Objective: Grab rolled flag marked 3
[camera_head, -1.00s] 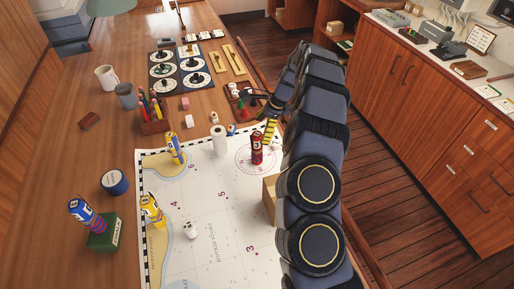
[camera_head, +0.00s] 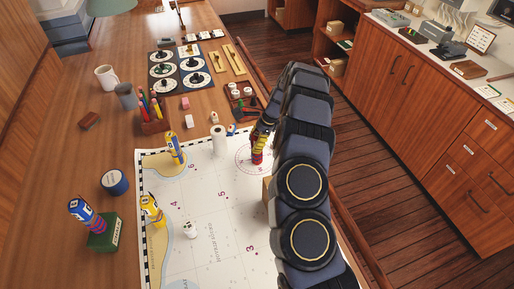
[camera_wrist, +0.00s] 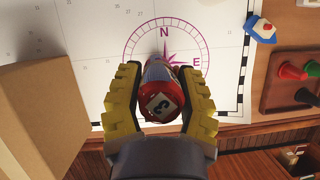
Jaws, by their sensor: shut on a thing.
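The rolled flag marked 3 (camera_wrist: 163,100) is red with a blue-grey part and a white label bearing a dark 3. It stands on the chart's pink compass rose in the wrist view. My gripper (camera_wrist: 160,108) has its yellow ridged fingers on either side of it, closed on it. In the head view, the red flag (camera_head: 257,158) shows low between the fingers, mostly covered by my gripper.
A cardboard box (camera_wrist: 40,110) is close to the left of my gripper in the wrist view. A small blue and white boat (camera_wrist: 262,27) and a tray of pegs (camera_wrist: 295,80) lie to the right. A white cylinder (camera_head: 218,141) stands on the chart (camera_head: 225,230), whose middle is mostly clear.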

